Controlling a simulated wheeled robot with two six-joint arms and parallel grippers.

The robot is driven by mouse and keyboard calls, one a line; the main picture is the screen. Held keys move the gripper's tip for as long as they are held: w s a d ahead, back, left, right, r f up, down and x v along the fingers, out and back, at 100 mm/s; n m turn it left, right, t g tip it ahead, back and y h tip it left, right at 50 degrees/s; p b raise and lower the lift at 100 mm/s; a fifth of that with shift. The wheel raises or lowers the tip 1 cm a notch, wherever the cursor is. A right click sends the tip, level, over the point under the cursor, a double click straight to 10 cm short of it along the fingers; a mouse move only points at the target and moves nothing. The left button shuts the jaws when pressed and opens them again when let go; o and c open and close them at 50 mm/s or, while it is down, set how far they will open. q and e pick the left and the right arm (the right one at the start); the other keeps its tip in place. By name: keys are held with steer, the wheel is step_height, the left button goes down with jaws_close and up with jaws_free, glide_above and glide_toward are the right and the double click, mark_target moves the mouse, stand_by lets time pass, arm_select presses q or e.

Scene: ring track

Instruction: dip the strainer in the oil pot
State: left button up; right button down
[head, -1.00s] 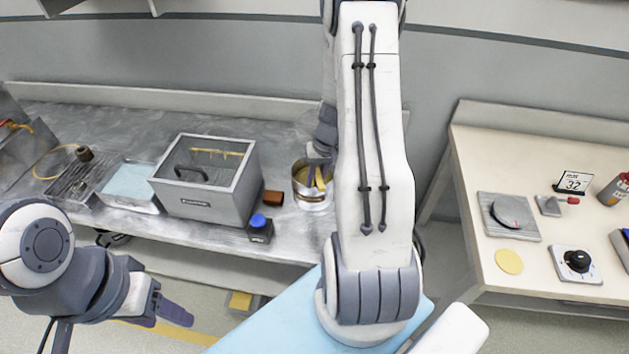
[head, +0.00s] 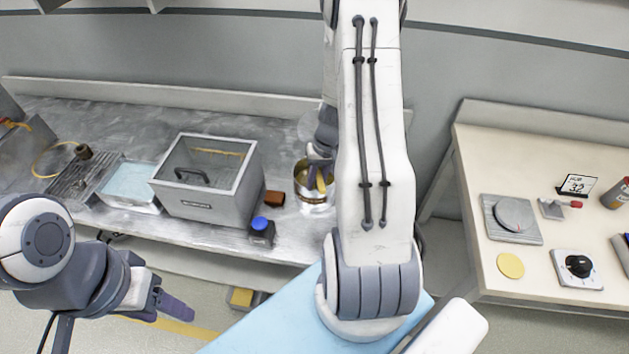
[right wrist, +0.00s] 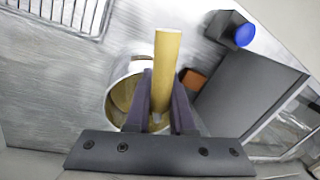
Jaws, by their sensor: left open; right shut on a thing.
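The metal pot (head: 316,197) stands on the steel counter, with yellowish contents inside its rim. It also shows in the right wrist view (right wrist: 118,97), behind the fingers. My right gripper (head: 320,170) is over the pot, largely hidden by my arm. In the right wrist view my right gripper (right wrist: 162,105) is shut on the strainer's pale wooden handle (right wrist: 168,58). The strainer's basket is hidden, so I cannot tell whether it touches the oil. My left gripper (head: 172,306) is open and empty at the lower left, apart from the counter.
A grey box-shaped unit (head: 210,205) with a dark handle, a brown block (head: 274,199) and a blue-capped container (head: 262,230) stand left of the pot. A pale blue tray (head: 130,185) lies farther left. A separate table (head: 480,170) with a scale and knob stands at right.

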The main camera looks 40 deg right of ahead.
steer(key=r+p, duration=0.2)
steer(key=r, duration=0.2)
steer(key=shift+d+r+p, duration=0.1)
steer(key=shift+d+p, duration=0.1)
steer(key=shift+p, duration=0.15)
steer(key=shift+r+p, duration=1.1)
steer(key=shift+r, duration=0.3)
step_height(320, 180, up, 4)
steer(key=p, duration=0.3)
stand_by(0.5)
